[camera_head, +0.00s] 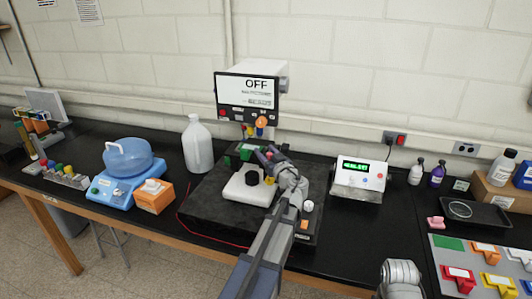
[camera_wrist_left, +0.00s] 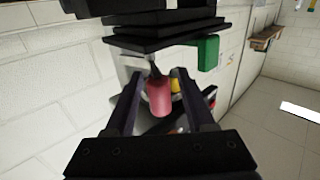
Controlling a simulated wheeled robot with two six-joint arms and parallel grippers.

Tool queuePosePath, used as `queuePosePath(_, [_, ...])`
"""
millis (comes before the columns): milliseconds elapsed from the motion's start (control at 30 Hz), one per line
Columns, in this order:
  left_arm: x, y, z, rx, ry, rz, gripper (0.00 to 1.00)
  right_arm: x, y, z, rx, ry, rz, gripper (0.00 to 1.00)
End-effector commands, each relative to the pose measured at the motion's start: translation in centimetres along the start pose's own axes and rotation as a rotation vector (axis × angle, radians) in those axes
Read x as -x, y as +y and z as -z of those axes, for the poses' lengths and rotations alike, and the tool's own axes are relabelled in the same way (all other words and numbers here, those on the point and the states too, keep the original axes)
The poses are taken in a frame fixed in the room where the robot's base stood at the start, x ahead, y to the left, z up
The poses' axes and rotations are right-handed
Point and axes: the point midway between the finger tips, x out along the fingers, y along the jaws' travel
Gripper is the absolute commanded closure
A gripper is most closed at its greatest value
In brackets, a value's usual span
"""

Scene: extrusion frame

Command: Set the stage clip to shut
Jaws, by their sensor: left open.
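The microscope-like instrument with a screen reading OFF (camera_head: 246,90) stands at the middle of the bench, on a white base (camera_head: 247,190). My left gripper (camera_head: 264,154) is at its stage, which it partly covers. In the left wrist view my left gripper (camera_wrist_left: 160,85) is open, with a finger on either side of a red-pink tab (camera_wrist_left: 160,98) on a thin dark stem. The tab may be the stage clip; I cannot tell its position or whether the fingers touch it. A dark stage plate (camera_wrist_left: 165,42) and a green block (camera_wrist_left: 208,53) are beyond.
A white jug (camera_head: 197,145), an orange box (camera_head: 154,196) and a blue lidded device (camera_head: 128,165) stand left. A white box with a green display (camera_head: 359,180) stands right. A grey panel with coloured pieces (camera_head: 447,261) lies far right.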

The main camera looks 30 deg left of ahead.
Motion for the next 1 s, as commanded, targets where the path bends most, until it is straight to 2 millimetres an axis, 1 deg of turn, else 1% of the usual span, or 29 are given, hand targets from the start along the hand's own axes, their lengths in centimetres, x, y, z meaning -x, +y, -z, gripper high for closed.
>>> queuePosePath(167, [0.02,-0.02,0.0,0.0,0.0,0.0,0.47,0.0,0.0,0.0,0.0,0.0,0.0,0.5])
queuePosePath(633, [0.03,-0.03,0.0,0.0,0.0,0.001,0.99,0.0,0.0,0.0,0.0,0.0,0.0,0.5])
queuePosePath(1000, [0.03,-0.01,0.0,0.0,0.0,0.002,1.0,0.0,0.0,0.0,0.0,0.0,0.0,0.5])
